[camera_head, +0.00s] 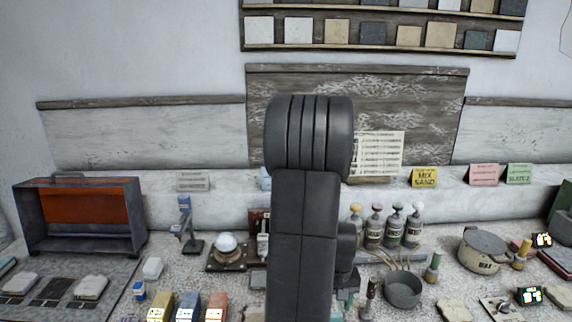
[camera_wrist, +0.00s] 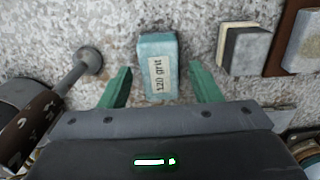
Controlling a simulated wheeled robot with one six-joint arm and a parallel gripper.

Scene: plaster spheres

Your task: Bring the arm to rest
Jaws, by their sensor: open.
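My arm rises through the middle of the head view, dark and jointed, and hides part of the bench behind it. My gripper shows in the wrist view (camera_wrist: 160,88) with its two green fingers spread apart. A teal block labelled "120 grit" (camera_wrist: 158,55) lies on the speckled bench between and just beyond the fingers. There are visible gaps on both sides of the block, and neither finger appears to touch it. I cannot tell how high the fingers are above the bench.
The speckled bench (camera_wrist: 120,25) is crowded. A sphere on a square stand (camera_head: 226,245), several bottles (camera_head: 394,228), a lidded pot (camera_head: 484,250) and a dark bowl (camera_head: 402,289) stand around my arm. An orange-fronted box (camera_head: 85,213) is at left. A rod-like tool (camera_wrist: 75,75) lies left of my fingers.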

